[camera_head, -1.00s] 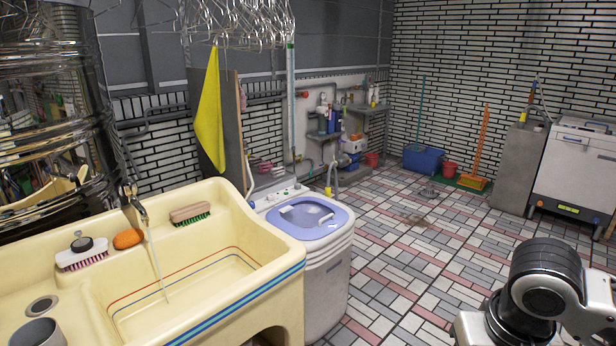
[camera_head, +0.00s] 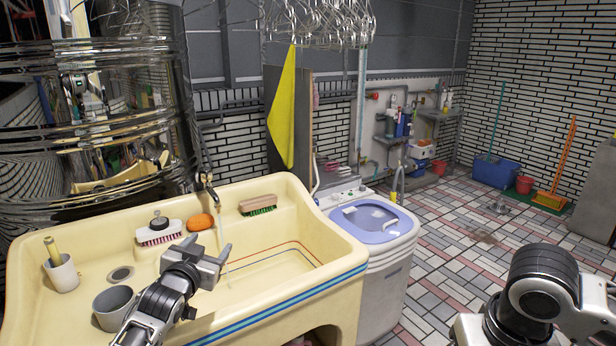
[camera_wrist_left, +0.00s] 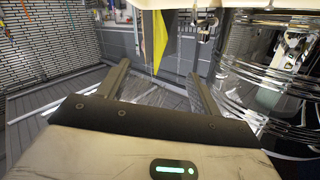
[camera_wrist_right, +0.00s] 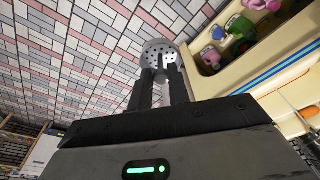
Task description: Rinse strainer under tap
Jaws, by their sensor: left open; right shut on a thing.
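The strainer (camera_wrist_right: 160,50), a round metal disc with holes, shows in the right wrist view. My right gripper (camera_wrist_right: 159,76) is shut on it, above the tiled floor beside the sink edge. The head view does not show the strainer or right gripper. The tap (camera_head: 206,183) stands at the back of the cream sink (camera_head: 285,320), and a thin stream of water (camera_head: 219,228) falls from it. My left gripper (camera_head: 208,250) is open and empty in front of the tap, over the sink; its spread fingers show in the left wrist view (camera_wrist_left: 157,80).
A grey cup (camera_head: 114,306), a white cup (camera_head: 62,273), a white brush (camera_head: 159,233), an orange sponge (camera_head: 200,222) and a green-bristled brush (camera_head: 258,205) lie around the sink. A washing machine (camera_head: 375,225) stands right of it.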

